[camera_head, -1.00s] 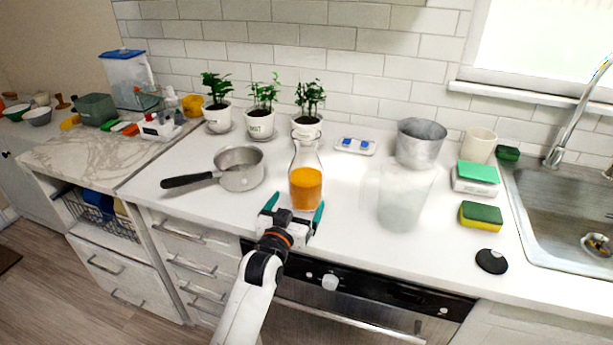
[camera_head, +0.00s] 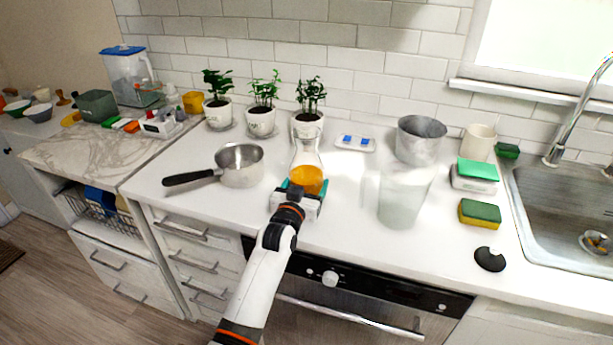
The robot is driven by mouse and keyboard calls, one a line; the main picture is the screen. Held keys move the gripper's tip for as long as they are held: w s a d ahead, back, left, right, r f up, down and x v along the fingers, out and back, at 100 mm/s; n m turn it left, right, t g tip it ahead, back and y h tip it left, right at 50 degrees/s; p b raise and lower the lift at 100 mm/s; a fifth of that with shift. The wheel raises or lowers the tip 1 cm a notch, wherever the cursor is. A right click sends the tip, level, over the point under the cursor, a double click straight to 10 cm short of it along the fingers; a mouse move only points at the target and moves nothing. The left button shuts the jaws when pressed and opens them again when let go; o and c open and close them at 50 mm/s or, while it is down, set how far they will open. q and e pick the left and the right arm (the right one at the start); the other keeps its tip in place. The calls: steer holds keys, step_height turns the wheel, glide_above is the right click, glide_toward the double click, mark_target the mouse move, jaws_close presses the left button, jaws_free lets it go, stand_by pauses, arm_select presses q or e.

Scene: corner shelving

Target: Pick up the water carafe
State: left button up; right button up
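A clear glass carafe (camera_head: 306,157) with orange liquid in its lower part stands upright on the white counter, in front of the right potted plant. My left gripper (camera_head: 304,186) is low at the front of the carafe, with its teal fingertips at either side of the orange part. The gripper body hides the carafe's base. I cannot tell whether the fingers press on the glass. A clear, pale pitcher (camera_head: 404,198) stands to the right of the carafe. My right gripper is not in view.
A saucepan (camera_head: 241,166) stands to the left and a metal pot (camera_head: 419,140) behind the pitcher. Three potted plants (camera_head: 262,118) line the wall. A sponge (camera_head: 480,212) and a black disc (camera_head: 490,259) lie near the sink (camera_head: 560,235).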

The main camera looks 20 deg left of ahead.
mark_target(307, 149)
arm_select(q)
steer(key=c, duration=1.2)
steer(key=shift+w+r, duration=0.1)
steer(key=shift+r, duration=0.05)
steer(key=shift+c, duration=0.4)
steer(key=shift+r, duration=0.15)
steer(key=shift+r, duration=4.85)
